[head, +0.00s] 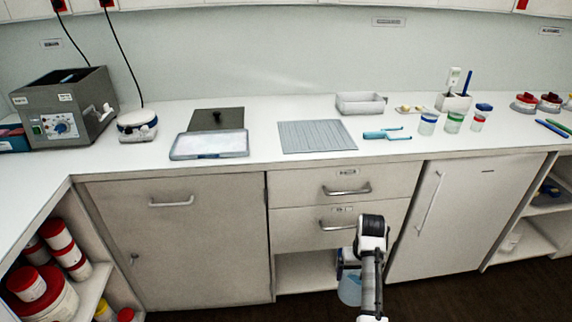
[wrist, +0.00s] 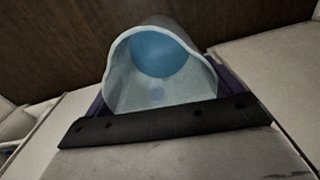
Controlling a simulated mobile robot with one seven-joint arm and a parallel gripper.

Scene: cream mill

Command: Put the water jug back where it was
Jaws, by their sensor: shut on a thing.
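The water jug (head: 349,291) is a translucent pale jug with blue water in it, low in front of the open niche (head: 300,272) under the drawers. In the wrist view the jug (wrist: 125,82) shows its wide open mouth and a round patch of blue water inside. My gripper (head: 347,262) is shut on the jug, and purplish finger parts show on both sides of it in the wrist view. My arm hides part of the jug and the right end of the niche in the head view.
Two closed drawers (head: 306,190) are above the niche. Closed cabinet doors flank it on the left (head: 180,245) and right (head: 450,220). The dark floor in front looks clear.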

